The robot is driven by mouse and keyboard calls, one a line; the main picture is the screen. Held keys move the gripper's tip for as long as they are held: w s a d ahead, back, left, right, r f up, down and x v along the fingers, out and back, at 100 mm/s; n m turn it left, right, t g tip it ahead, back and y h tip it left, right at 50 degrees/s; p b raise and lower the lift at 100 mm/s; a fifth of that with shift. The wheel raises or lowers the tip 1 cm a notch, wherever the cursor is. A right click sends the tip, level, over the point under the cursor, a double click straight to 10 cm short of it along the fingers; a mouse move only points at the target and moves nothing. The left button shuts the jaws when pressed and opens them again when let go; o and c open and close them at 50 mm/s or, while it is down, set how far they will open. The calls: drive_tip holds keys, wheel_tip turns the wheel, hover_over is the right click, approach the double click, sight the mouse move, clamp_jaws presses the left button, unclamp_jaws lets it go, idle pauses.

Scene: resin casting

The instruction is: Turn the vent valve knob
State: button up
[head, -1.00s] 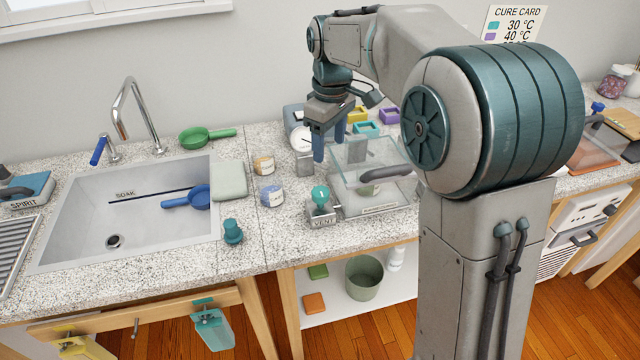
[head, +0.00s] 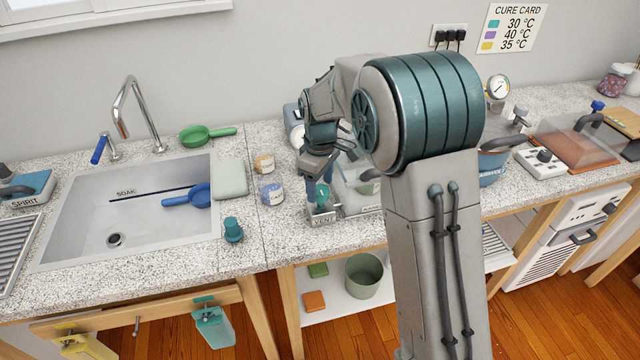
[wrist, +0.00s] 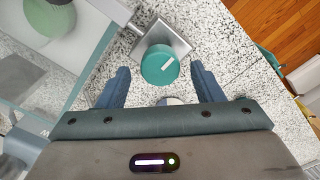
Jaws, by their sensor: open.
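The vent valve knob (wrist: 160,65) is a round teal knob with a white mark, on a square grey metal base (wrist: 178,38). In the head view the knob (head: 322,193) stands above a block labelled VENT (head: 322,217) on the counter, partly covered by my gripper. My gripper (wrist: 157,80) is open, with one blue finger on each side of the knob's near side in the wrist view. I see gaps between the fingers and the knob, and I cannot tell the height between them.
A clear chamber (wrist: 75,60) stands close to the left of the knob in the wrist view, with a green object inside. In the head view two small labelled jars (head: 271,192) stand left of the valve, and a teal stopper (head: 232,231) stands near the counter's front edge.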

drive_tip(key=shift+f, duration=0.5)
drive_tip(key=shift+c, duration=0.2)
drive_tip(key=c, duration=0.9)
